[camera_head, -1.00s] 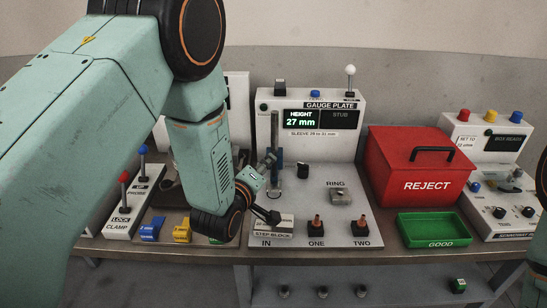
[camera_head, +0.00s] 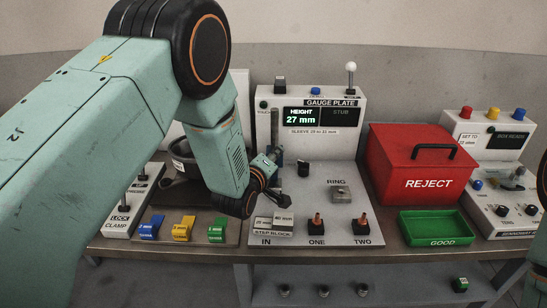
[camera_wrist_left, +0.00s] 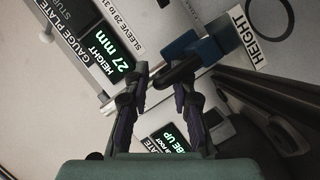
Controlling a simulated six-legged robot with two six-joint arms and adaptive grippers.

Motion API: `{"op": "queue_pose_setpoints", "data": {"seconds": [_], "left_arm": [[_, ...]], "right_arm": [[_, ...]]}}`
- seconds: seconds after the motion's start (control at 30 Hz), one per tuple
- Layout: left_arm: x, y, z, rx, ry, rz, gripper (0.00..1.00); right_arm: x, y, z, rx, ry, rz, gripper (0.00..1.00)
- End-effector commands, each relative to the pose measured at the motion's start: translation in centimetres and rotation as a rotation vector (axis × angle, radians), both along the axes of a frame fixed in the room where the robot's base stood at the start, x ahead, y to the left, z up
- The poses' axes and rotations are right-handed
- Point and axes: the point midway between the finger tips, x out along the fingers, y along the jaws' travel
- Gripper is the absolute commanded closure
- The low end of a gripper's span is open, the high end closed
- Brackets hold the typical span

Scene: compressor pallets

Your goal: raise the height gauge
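The height gauge is an upright dark post (camera_head: 274,128) with a blue slider (camera_head: 279,158) on the gauge plate panel (camera_head: 325,172). The wrist view shows the blue slider (camera_wrist_left: 208,50) with a black cylindrical handle (camera_wrist_left: 178,73) sticking out of it. My left gripper (camera_head: 275,188) is low beside the post. In the wrist view its fingers (camera_wrist_left: 161,82) are apart, with the handle's end between or just over their tips; contact cannot be told. The height display (camera_head: 301,117) reads 27 mm. My right gripper is out of view.
Step blocks (camera_head: 273,223) sit in front of the post, below my gripper. A ring (camera_head: 340,193) and two red-tipped pegs (camera_head: 316,223) stand to the right. Farther right are the red reject box (camera_head: 415,165) and green tray (camera_head: 435,228). Blue, yellow and green pieces (camera_head: 183,229) lie left.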

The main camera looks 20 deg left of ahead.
Motion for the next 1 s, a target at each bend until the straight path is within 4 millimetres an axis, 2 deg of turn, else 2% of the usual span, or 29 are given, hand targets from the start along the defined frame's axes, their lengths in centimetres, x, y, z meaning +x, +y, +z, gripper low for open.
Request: {"op": "queue_pose_setpoints", "data": {"seconds": [0.03, 0.23, 0.83, 1.0], "left_arm": [[0.00, -0.03, 0.03, 0.000, -0.001, -0.001, 0.83], [-0.03, -0.03, 0.02, 0.000, 0.000, -0.001, 1.00], [0.05, -0.18, 0.16, 0.002, -0.004, -0.006, 1.00], [0.12, -0.21, 0.97, 0.001, -0.007, -0.007, 1.00]], "right_arm": [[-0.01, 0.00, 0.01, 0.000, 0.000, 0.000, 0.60], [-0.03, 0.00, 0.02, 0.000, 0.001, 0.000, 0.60], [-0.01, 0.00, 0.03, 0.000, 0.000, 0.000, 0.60], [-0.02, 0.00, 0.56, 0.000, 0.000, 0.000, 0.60]]}}
